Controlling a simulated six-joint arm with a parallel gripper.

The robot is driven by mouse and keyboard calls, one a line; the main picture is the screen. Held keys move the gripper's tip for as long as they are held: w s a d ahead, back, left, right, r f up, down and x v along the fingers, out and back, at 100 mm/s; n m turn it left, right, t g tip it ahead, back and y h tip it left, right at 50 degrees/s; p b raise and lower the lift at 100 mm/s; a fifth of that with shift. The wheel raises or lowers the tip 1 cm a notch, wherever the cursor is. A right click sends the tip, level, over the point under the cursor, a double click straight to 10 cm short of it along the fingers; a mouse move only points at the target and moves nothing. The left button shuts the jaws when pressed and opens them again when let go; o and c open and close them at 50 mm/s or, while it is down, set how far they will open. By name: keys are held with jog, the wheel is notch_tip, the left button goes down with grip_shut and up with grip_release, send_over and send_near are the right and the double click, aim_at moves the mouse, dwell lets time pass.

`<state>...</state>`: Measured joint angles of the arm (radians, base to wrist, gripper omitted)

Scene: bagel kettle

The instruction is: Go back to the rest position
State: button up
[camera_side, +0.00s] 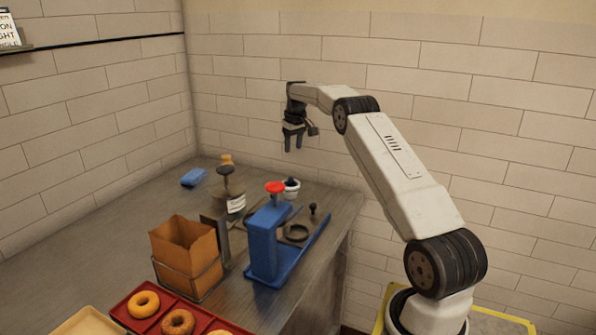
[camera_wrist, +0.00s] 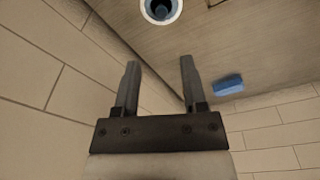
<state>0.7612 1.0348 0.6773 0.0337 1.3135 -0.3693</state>
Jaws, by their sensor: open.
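My gripper (camera_side: 293,142) hangs from my raised arm above the back right part of the counter (camera_side: 135,225). Its fingers point down and it is well clear of everything below. In the wrist view my gripper (camera_wrist: 158,80) has its two fingers apart with nothing between them. A small white cup (camera_side: 291,193) with a dark inside stands on the counter below. A round white-rimmed vessel, likely that cup, shows at the top edge of the wrist view (camera_wrist: 147,14).
A blue block (camera_side: 194,177) lies at the back left, also in the wrist view (camera_wrist: 228,85). Tiled walls (camera_side: 270,50) stand behind.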

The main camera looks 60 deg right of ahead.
dwell(0.5)
